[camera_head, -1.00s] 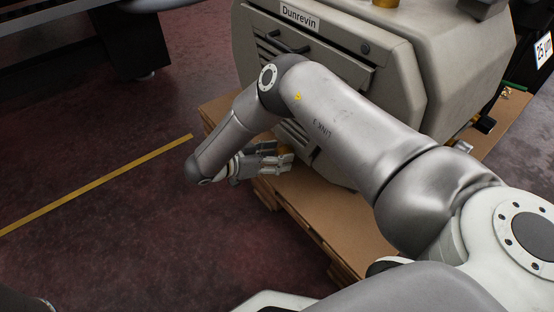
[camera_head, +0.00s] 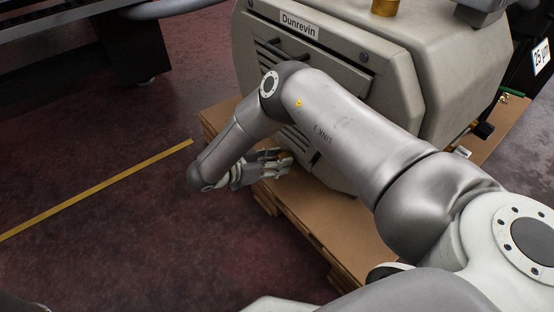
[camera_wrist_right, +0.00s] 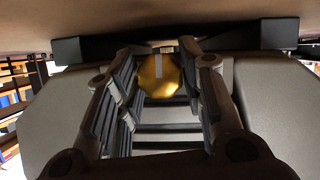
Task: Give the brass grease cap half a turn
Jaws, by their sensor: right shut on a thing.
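The brass grease cap (camera_wrist_right: 160,76) is a faceted golden knob with a pale stripe running from its middle toward the top of the right wrist view. A little of the brass cap (camera_head: 282,155) shows in the head view, low on the grey machine (camera_head: 440,70) labelled "Dunrevin". My right gripper (camera_head: 277,160) reaches it from the left. In the wrist view my right gripper (camera_wrist_right: 158,80) has its ribbed fingers on both sides of the cap, shut on it. My forearm hides part of the machine front. My left gripper is not in view.
The machine stands on a brown pallet (camera_head: 325,220) on a dark red floor. A yellow floor line (camera_head: 100,187) runs at left, with open floor around it. A dark frame (camera_head: 130,50) stands at the upper left. A black-knobbed valve (camera_head: 483,130) sticks out at the machine's right.

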